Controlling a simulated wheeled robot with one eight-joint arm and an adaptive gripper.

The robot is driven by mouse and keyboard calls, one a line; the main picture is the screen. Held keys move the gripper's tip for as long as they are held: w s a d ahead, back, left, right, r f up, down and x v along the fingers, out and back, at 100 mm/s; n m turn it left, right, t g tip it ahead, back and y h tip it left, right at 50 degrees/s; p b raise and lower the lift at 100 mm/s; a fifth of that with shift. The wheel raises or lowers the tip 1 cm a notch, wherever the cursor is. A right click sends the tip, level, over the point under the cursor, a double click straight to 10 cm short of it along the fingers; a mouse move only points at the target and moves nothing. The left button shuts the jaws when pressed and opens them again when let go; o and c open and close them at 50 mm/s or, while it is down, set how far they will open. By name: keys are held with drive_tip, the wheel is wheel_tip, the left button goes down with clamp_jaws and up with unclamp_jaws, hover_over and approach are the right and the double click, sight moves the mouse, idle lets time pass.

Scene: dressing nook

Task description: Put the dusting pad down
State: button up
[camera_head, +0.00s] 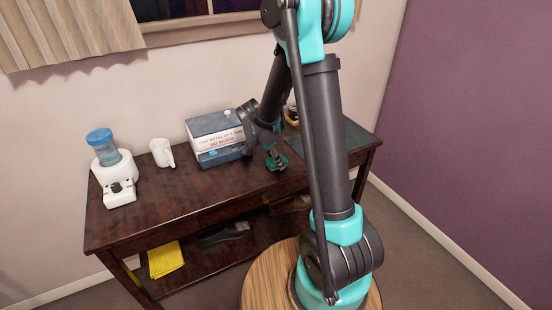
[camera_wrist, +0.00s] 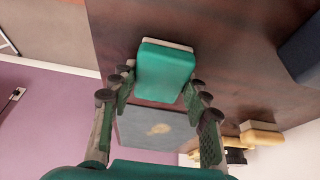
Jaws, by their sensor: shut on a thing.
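The dusting pad (camera_wrist: 165,70) is a teal block with a pale layer along its far side in the wrist view. My gripper (camera_wrist: 160,82) is shut on it, with fingers at its left and right sides. I cannot tell whether the pad touches the tabletop. A flat grey mat (camera_wrist: 150,125) with a tan mark lies beyond the fingers, partly hidden by them.
A white mug (camera_head: 162,152) and a white dispenser with a blue tank (camera_head: 112,165) are farther left. A small wooden-based item (camera_wrist: 262,132) is near the wall. Bare tabletop lies in front of the books.

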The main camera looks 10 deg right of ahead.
drive_tip(key=o, duration=1.2)
drive_tip(key=shift+f, duration=0.1)
drive_tip(key=v, duration=1.2)
drive_tip(key=s+d+f+n+t+y, duration=0.1)
drive_tip(key=s+d+f+n, duration=0.1)
drive_tip(key=s, duration=0.4)
drive_tip(key=s+d+f+n+t+y, duration=0.1)
drive_tip(key=s+d+f+n+y, duration=0.1)
drive_tip(key=s+n, duration=0.5)
drive_tip(key=s+d+f+n+y, duration=0.1)
drive_tip(key=s+d+f+n, duration=0.2)
drive_tip(key=s, duration=0.4)
drive_tip(key=shift+s+d+n+t, duration=0.25)
drive_tip(key=shift+d+n+t, duration=0.15)
drive_tip(key=shift+d+n, duration=0.65)
drive_tip(key=shift+a+r, duration=0.1)
drive_tip(key=shift+a, duration=0.1)
